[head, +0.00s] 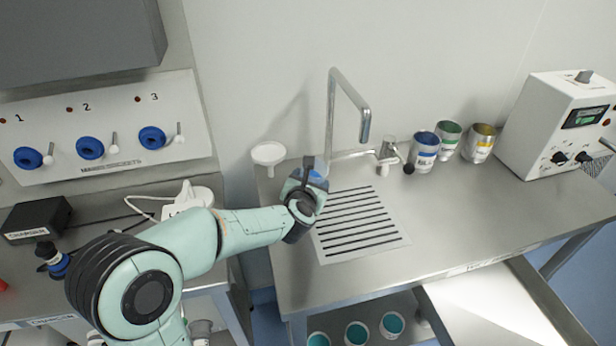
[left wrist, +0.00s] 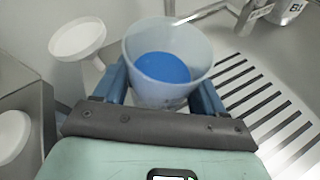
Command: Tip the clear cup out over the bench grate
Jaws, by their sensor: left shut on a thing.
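The clear cup (left wrist: 168,62) is a translucent tub with blue contents at its bottom, seen in the left wrist view. My left gripper (left wrist: 165,95) is shut around it, a blue finger on each side, and the cup looks roughly upright. In the head view my left gripper (head: 309,182) is at the back left corner of the bench grate, and its wrist hides most of the cup. The bench grate (head: 362,222) is a pale panel with dark parallel slots set in the steel bench; it also shows right of the cup in the left wrist view (left wrist: 265,110). My right gripper is in neither view.
A tall steel faucet (head: 350,100) stands behind the grate. A white funnel (head: 268,154) is at the bench's back left. Several paint tins (head: 424,152) and a white instrument box (head: 562,125) stand at the back right. The bench's front right is clear.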

